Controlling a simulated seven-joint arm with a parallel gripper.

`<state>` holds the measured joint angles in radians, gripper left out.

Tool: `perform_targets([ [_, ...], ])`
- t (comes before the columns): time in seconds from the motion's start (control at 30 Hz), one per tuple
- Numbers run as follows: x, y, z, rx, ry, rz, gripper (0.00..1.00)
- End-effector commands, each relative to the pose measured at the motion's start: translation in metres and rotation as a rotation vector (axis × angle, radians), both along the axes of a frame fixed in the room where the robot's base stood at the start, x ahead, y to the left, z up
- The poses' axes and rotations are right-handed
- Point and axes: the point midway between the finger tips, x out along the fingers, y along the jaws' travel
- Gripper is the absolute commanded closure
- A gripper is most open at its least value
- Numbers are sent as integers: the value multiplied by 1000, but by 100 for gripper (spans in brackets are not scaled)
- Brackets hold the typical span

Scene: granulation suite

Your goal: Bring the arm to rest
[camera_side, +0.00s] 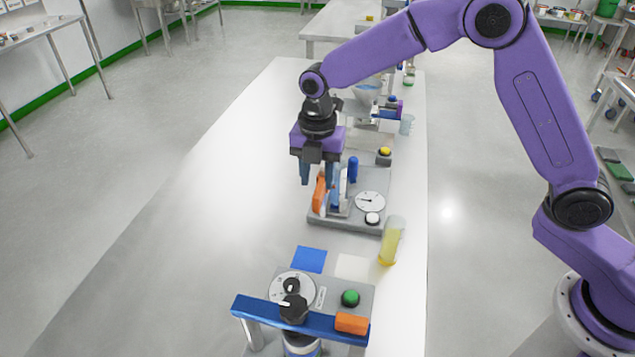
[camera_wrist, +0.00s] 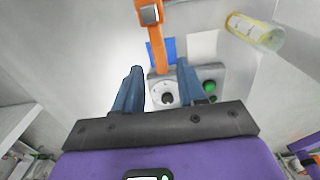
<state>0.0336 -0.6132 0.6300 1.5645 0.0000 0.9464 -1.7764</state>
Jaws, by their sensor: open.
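My purple arm reaches in from the right in the side view. My gripper (camera_side: 318,172) hangs fingers down over the white table, beside and partly in front of the grey device with an orange handle (camera_side: 320,194). In the wrist view my gripper's two blue fingers (camera_wrist: 157,90) stand apart with nothing between them. The orange handle also shows in the wrist view (camera_wrist: 156,45), just beyond the fingertips. I cannot tell whether a finger touches it.
The grey device (camera_side: 322,223) carries a dial and a blue upright. In front are a blue square (camera_side: 309,259), a yellow-filled cylinder (camera_side: 391,242), and a near device with a blue bar (camera_side: 268,314) and green button (camera_side: 350,298). The table's left side (camera_side: 220,190) is clear.

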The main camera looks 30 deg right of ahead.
Motion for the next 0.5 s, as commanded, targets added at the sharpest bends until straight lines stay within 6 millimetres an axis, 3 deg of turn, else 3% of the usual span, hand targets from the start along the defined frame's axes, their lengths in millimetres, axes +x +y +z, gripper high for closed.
perform_targets([
  [0.5, 0, 0, 8, -1, 1, 0, 60],
])
